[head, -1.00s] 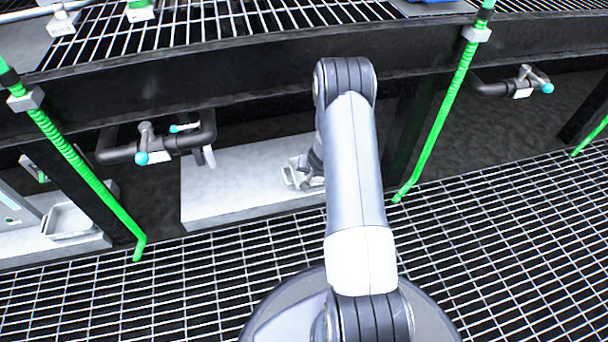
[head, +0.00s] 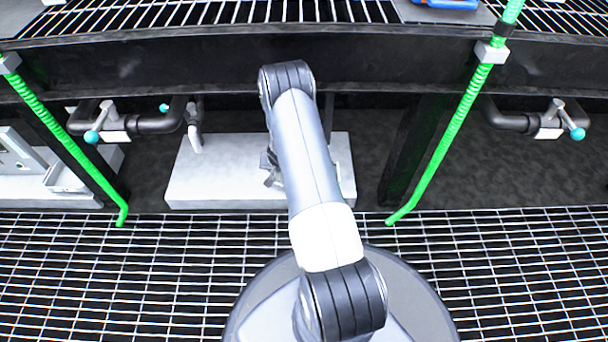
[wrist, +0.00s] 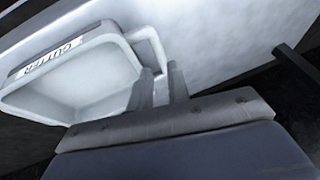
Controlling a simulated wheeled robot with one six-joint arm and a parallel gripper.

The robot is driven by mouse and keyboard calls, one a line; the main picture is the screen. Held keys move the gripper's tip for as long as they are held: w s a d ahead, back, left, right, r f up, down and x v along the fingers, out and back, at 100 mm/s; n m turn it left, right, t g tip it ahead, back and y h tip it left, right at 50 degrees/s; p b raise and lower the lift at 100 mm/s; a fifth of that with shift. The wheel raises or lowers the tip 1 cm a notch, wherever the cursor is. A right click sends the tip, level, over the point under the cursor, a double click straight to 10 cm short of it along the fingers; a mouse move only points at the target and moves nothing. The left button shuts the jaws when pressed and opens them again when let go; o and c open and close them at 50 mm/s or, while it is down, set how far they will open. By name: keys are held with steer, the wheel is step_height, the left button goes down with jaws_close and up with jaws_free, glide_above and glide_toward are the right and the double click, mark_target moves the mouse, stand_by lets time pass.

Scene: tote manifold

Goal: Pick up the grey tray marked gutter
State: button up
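The grey tray (wrist: 82,72) fills the left of the wrist view, with the label GUTTER on its rim. It appears tilted in that view. My gripper (wrist: 160,80) is at the tray's right end, its fingers close together on either side of the handle there. It looks shut on that handle, though the contact is partly hidden. In the head view my gripper (head: 270,168) shows only in part beside my arm, over the pale slab (head: 215,185). The tray cannot be made out there and is probably hidden behind my arm.
Green hoses (head: 450,130) run down on both sides of the slab. Pipes with teal-ended valves (head: 110,130) are under the dark beam (head: 180,65), which overhangs the slab. A second pale tray (head: 65,180) stands at far left. Open floor grating (head: 120,275) lies in front.

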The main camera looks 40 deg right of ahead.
steer(key=shift+x, duration=3.95)
steer(key=shift+d, duration=0.1)
steer(key=shift+c, duration=0.5)
jaws_close()
steer(key=shift+w, duration=0.1)
